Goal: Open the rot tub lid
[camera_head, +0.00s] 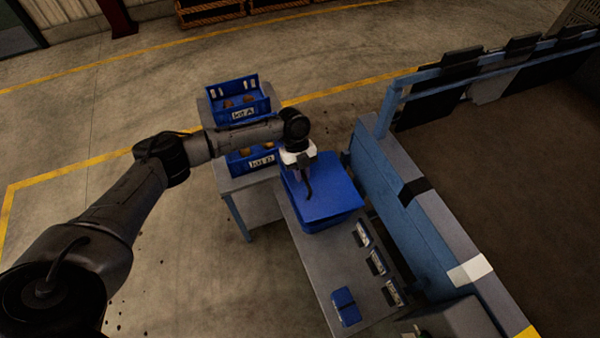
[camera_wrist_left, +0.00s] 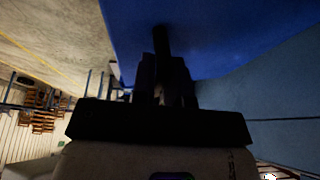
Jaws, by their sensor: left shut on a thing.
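The rot tub (camera_head: 333,222) is a blue tub standing on the far end of the grey bench. Its blue lid (camera_head: 338,188) covers the top; I cannot tell whether it is slightly raised. My left gripper (camera_head: 307,187) points down over the lid's left part. In the left wrist view, its dark fingers (camera_wrist_left: 165,85) are shut on a thin dark handle (camera_wrist_left: 161,42) in front of the blue lid (camera_wrist_left: 225,35). The fingers partly hide the handle. My right gripper is not in view.
Two labelled blue crates of potatoes, the far one (camera_head: 240,98) and the near one (camera_head: 262,160), stand on a side table left of the tub. A small blue box (camera_head: 345,306) and several small labelled items lie on the bench (camera_head: 318,262). A blue-framed machine (camera_head: 400,210) borders the right.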

